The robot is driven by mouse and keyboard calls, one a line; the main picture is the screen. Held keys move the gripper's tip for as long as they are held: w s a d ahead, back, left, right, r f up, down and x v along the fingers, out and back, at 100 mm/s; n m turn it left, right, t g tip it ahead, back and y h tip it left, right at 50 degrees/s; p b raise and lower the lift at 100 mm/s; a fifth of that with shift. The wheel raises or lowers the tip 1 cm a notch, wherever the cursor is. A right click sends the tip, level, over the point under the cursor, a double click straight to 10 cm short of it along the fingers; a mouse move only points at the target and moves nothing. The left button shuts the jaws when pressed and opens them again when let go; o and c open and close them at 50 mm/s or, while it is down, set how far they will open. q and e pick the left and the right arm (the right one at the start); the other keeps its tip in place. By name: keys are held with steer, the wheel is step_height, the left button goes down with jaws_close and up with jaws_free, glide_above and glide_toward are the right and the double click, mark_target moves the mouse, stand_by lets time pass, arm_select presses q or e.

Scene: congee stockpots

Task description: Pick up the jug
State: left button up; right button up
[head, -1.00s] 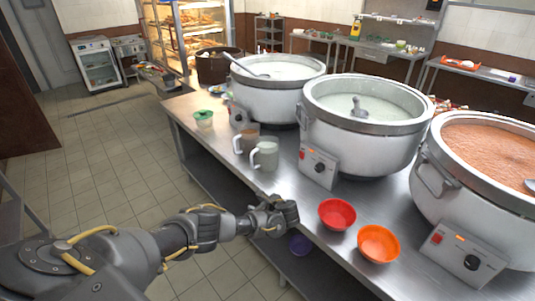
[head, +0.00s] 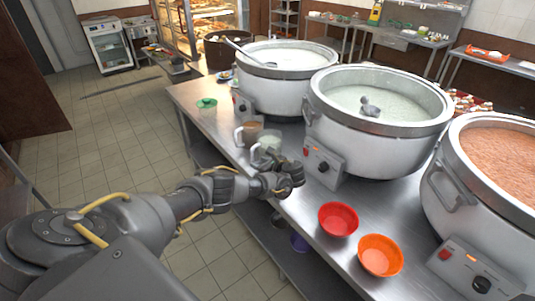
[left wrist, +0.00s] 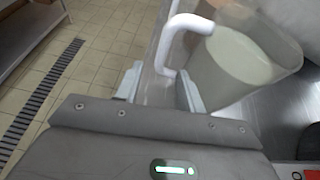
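A pale jug (head: 262,148) with milky contents stands near the counter's front edge, partly hidden by my left gripper (head: 292,178). In the left wrist view the jug (left wrist: 238,62) is close up at the right, with its white handle (left wrist: 168,45) towards my fingers. My left gripper (left wrist: 158,90) is open, and the lower end of the handle shows at the gap between its fingers. I cannot tell whether a finger touches it. A second jug (head: 248,133), with brown contents, stands just behind the first. My right gripper is in neither view.
Large stockpots (head: 378,140) line the counter behind the jugs. A red bowl (head: 338,219) and an orange bowl (head: 380,256) sit nearer on the counter (head: 310,232). A green-lidded tub (head: 207,107) stands at the far end. The floor at left is clear.

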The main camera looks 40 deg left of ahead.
mark_target(253, 161)
arm_select(q)
steer(key=shift+a+f, duration=0.15)
steer(key=shift+a, duration=0.35)
steer(key=b+x, duration=0.1)
steer(key=x, duration=0.3)
steer(key=shift+w+a, duration=0.1)
steer(key=shift+w, duration=0.1)
steer(key=shift+a, duration=0.25)
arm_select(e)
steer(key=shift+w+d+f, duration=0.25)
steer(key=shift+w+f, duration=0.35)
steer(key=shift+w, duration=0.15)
arm_select(q)
steer(key=shift+c, duration=0.2)
steer(key=c, duration=0.7)
jaws_close()
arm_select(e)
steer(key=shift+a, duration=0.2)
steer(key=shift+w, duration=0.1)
arm_select(q)
steer(key=shift+w, duration=0.1)
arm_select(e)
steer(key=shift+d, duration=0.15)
